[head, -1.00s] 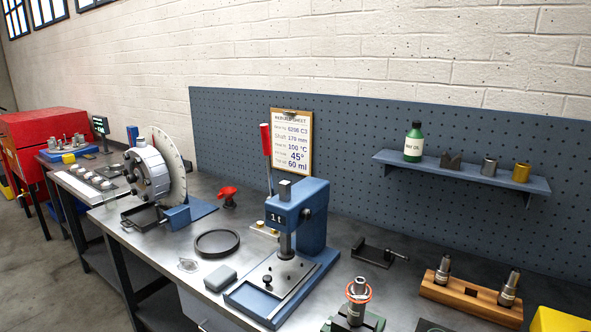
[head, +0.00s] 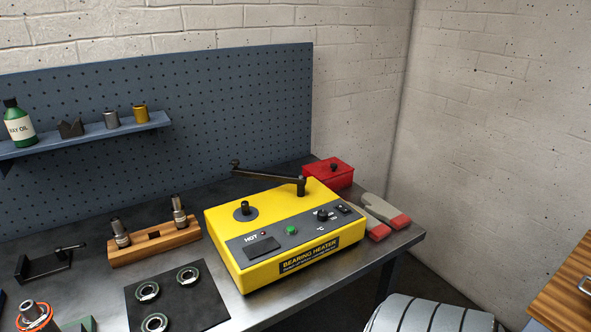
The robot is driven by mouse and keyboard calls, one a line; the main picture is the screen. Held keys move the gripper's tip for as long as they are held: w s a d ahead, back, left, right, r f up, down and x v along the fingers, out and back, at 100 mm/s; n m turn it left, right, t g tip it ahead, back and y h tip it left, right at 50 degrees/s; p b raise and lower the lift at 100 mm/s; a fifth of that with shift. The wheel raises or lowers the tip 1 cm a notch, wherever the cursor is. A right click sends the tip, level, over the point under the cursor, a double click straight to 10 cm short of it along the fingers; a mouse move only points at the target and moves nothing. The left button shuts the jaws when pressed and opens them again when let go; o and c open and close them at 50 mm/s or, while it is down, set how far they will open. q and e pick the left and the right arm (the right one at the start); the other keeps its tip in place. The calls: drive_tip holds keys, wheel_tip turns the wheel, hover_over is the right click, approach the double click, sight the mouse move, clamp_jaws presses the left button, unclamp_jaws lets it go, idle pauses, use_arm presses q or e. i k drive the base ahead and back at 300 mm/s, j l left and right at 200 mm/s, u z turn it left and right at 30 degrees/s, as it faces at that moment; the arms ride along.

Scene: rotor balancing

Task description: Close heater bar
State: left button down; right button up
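The yellow bearing heater (head: 262,235) stands on the workbench in the middle of the head view, its labelled panel facing me. Its dark heater bar (head: 268,176) is swung away toward the back left. One end sits on the right post and the free end points left, clear of the short left post (head: 244,208). No bearing shows on the left post. A green button, a knob and a small dark display are on the panel. Neither of my grippers is in view.
A wooden block (head: 155,243) with metal pieces stands left of the heater. A dark mat (head: 180,305) holds several bearings in front. A red box (head: 328,172) and grey-red gloves (head: 383,215) lie right and behind. The shelf (head: 85,137) hangs above left.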

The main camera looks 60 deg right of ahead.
sight(263, 175)
drive_tip(key=z, duration=1.6)
